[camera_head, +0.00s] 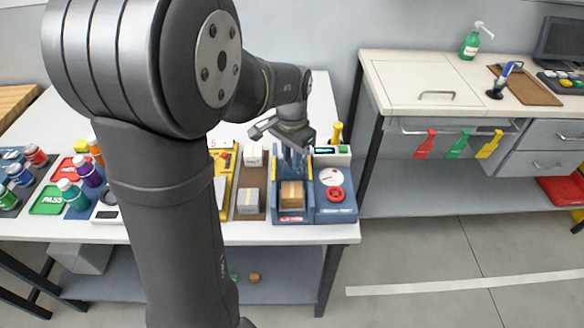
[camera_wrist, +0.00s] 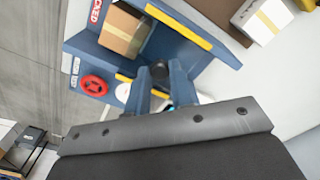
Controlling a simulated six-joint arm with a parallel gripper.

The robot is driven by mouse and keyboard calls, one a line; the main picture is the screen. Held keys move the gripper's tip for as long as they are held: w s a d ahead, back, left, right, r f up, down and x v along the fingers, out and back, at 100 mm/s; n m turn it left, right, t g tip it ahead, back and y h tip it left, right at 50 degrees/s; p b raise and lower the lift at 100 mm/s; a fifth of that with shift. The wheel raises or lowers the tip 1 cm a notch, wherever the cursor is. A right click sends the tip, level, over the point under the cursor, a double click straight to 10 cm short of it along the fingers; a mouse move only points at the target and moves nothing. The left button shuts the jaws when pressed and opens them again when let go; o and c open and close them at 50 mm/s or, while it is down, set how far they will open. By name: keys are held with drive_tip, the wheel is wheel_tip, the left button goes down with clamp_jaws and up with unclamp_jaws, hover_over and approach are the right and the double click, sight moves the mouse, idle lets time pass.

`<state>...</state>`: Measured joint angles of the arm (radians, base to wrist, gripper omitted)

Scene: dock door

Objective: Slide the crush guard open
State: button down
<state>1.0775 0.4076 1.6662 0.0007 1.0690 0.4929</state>
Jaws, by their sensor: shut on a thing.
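The blue crush tester (camera_head: 335,208) stands at the right end of the white table, with a brown carton (camera_head: 291,194) in its bay. My gripper (camera_head: 296,160) reaches down at the back of the bay. In the wrist view my gripper (camera_wrist: 162,82) has its two blue fingers shut around a small dark knob (camera_wrist: 159,70). The carton (camera_wrist: 124,28) sits apart from the fingers, between yellow-edged walls. The crush guard itself is hard to make out; I cannot tell its edges or how far open it is.
The tester carries a red handwheel (camera_head: 335,194), a white dial (camera_head: 330,177) and a yellow-topped post (camera_head: 336,132). Bottles and trays fill the table's left. A bench (camera_head: 420,85) stands beyond a gap at right.

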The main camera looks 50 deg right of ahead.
drive_tip(key=w+d, duration=0.3)
drive_tip(key=d, duration=0.1)
drive_tip(key=shift+w+r, duration=0.1)
drive_tip(key=shift+w, duration=0.3)
drive_tip(key=c, duration=1.3)
unclamp_jaws()
drive_tip(key=shift+w, duration=0.1)
drive_tip(key=shift+c, duration=0.2)
drive_tip(key=shift+o, duration=0.4)
wheel_tip(320, 180, up, 17)
drive_tip(key=shift+r, duration=0.15)
drive_tip(key=shift+a, duration=0.1)
wheel_tip(320, 180, down, 18)
drive_tip(key=shift+r, duration=0.25)
drive_tip(key=shift+r, duration=0.1)
